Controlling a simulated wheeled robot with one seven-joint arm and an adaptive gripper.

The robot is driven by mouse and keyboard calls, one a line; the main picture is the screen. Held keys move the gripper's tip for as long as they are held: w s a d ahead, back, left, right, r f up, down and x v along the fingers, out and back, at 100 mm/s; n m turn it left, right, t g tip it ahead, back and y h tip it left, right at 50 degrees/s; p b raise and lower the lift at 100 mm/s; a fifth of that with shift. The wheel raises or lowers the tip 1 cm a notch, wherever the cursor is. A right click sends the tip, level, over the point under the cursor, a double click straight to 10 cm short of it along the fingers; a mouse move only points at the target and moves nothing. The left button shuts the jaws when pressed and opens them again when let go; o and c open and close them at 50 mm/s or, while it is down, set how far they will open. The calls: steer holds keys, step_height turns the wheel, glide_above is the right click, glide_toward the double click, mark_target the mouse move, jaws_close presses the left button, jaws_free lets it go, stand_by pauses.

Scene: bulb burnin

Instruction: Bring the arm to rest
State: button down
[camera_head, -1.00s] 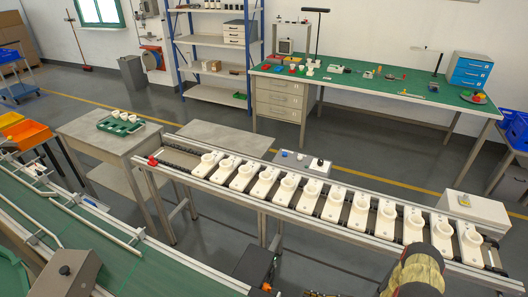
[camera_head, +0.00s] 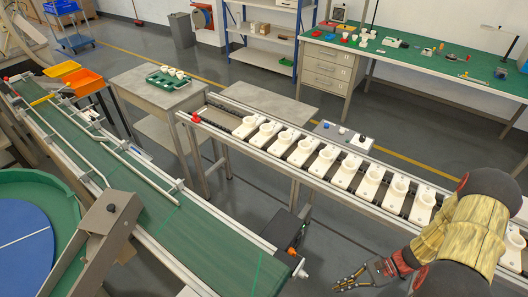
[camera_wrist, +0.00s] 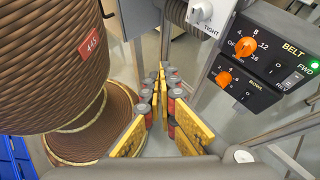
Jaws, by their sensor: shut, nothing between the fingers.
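My gripper (camera_head: 350,283) is low at the bottom right of the head view, beyond the near side of the white-fixture rail. Its fingers are together and hold nothing. My arm (camera_head: 465,235), in a tan sleeve with dark joints, bends down to it across the right end of the rail. In the wrist view my gripper (camera_wrist: 160,75) points away from the camera, with yellow pads on both sides and the fingertips close together. No object shows between them.
A control panel (camera_wrist: 262,60) marked BELT, with orange knobs, is close on the right in the wrist view. A brown ribbed cylinder (camera_wrist: 50,60) fills the left. The head view shows a green conveyor (camera_head: 150,195), a rail of white fixtures (camera_head: 300,150) and a green-topped bench (camera_head: 430,60).

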step_height(320, 180, up, 24)
steer(key=d+n+h, duration=0.1)
steer(key=n+h, duration=0.8)
steer(key=h, duration=0.1)
steer(key=s+a+r+n+t+h, duration=0.1)
steer(key=s+a+r+n+t, duration=0.1)
steer(key=r, duration=0.8)
steer(key=s+a+r+n+t+h, duration=0.1)
steer(key=a+r+n+t, duration=0.3)
steer(key=r, duration=0.5)
steer(key=s+a+t, duration=0.1)
steer(key=a, duration=0.1)
steer(key=shift+s+a+r+t, duration=0.15)
steer(key=shift+a+r+t, duration=0.15)
steer(key=shift+r+t, duration=0.1)
